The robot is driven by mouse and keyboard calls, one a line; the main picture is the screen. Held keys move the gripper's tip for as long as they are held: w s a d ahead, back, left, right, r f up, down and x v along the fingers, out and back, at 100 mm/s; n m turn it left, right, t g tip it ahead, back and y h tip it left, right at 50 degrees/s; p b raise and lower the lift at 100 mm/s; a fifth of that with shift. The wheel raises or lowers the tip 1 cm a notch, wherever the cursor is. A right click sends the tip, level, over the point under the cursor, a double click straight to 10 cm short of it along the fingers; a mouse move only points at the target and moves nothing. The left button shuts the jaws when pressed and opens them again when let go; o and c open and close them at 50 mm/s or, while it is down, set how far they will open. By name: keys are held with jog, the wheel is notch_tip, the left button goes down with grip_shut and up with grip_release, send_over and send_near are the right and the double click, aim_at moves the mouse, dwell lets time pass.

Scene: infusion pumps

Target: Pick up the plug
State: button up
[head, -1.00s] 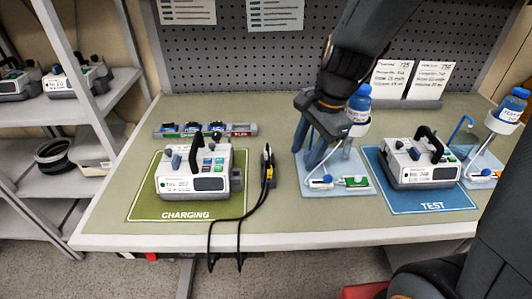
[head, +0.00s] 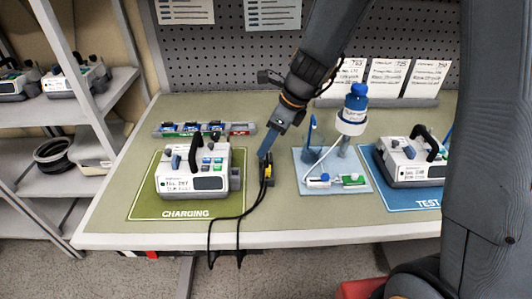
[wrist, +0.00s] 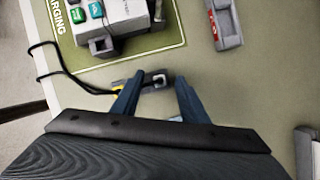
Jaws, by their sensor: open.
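The plug (head: 267,171), dark with a yellow part, sits on the bench in a small holder just right of the charging mat. Its black cables run to the front edge and hang over it. In the wrist view the yellow part of the plug (wrist: 117,88) shows by the left finger, with the holder's grey end between the fingers. My gripper (head: 265,152) is open, fingers pointing down at the plug, and it also shows in the wrist view (wrist: 155,80). The fingers partly hide the plug, and I cannot tell whether they touch it.
A pump (head: 192,170) stands on the green charging mat (head: 145,205), close left of the plug. A stand with a blue-capped bottle (head: 354,108) is to the right, then another pump (head: 412,160) on the blue test mat. A parts tray (head: 243,129) lies behind.

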jog(key=shift+x, duration=1)
grip_shut()
jog(key=shift+r, duration=0.1)
